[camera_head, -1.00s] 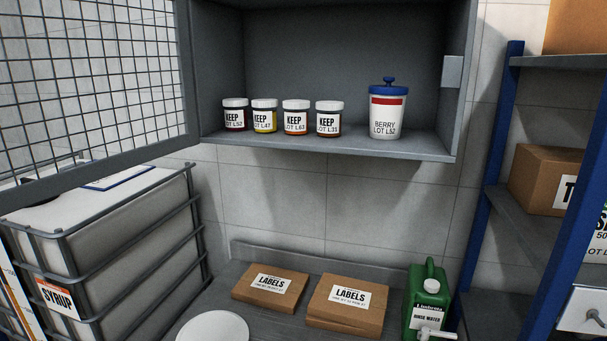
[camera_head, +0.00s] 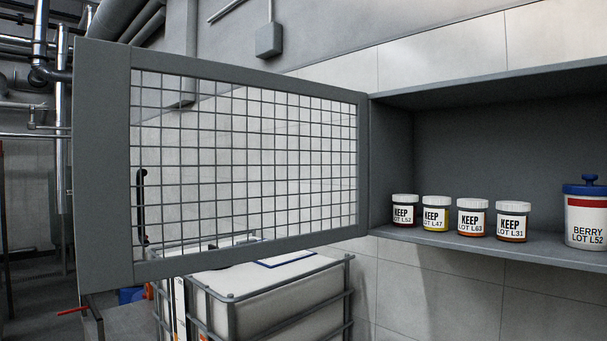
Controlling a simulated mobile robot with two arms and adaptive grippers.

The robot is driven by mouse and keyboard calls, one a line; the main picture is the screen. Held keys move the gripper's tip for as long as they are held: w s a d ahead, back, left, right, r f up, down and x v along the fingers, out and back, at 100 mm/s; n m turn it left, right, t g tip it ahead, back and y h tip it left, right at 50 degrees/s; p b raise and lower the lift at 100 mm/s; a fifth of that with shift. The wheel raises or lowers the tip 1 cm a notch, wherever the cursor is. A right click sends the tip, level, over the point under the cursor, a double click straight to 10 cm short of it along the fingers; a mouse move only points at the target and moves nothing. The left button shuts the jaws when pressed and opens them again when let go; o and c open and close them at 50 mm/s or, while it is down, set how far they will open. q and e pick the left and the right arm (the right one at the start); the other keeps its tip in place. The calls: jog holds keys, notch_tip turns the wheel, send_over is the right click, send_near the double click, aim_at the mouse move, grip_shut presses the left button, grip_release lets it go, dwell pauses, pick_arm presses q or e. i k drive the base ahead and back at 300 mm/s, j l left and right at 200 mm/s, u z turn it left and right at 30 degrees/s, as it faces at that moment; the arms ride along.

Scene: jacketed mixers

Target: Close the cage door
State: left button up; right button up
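The cage door (camera_head: 103,165) is a grey frame with wire mesh, hinged at the left side of the grey wall cage (camera_head: 391,160). It stands wide open and swung out to the left. A dark upright handle (camera_head: 142,205) shows through the mesh near the door's free edge. Inside the cage, several small KEEP jars (camera_head: 472,218) stand in a row on the cage floor, with a larger white BERRY LOT L52 canister (camera_head: 586,214) with a blue lid at the right. Neither of my grippers is in view.
A white caged tank (camera_head: 268,296) stands below the door. Pipes (camera_head: 62,120) run along the wall at the far left. A red-handled lever (camera_head: 75,311) shows at the lower left. The space in front of the cage opening looks clear.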

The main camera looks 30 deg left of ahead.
aim_at(101, 91)
jog(key=j+z, duration=0.15)
jog(key=j, duration=0.35)
jog(key=j+z, duration=0.15)
jog(key=j, duration=0.35)
jog(key=j+z, duration=0.15)
jog(key=j, duration=0.35)
jog(key=j+z, duration=0.15)
jog(key=j, duration=0.35)
jog(key=k+j+z, duration=0.15)
jog(key=j, duration=0.3)
jog(key=k+j+z, duration=0.15)
jog(key=j, duration=0.35)
jog(key=k+j+z, duration=0.1)
jog(key=j, duration=0.35)
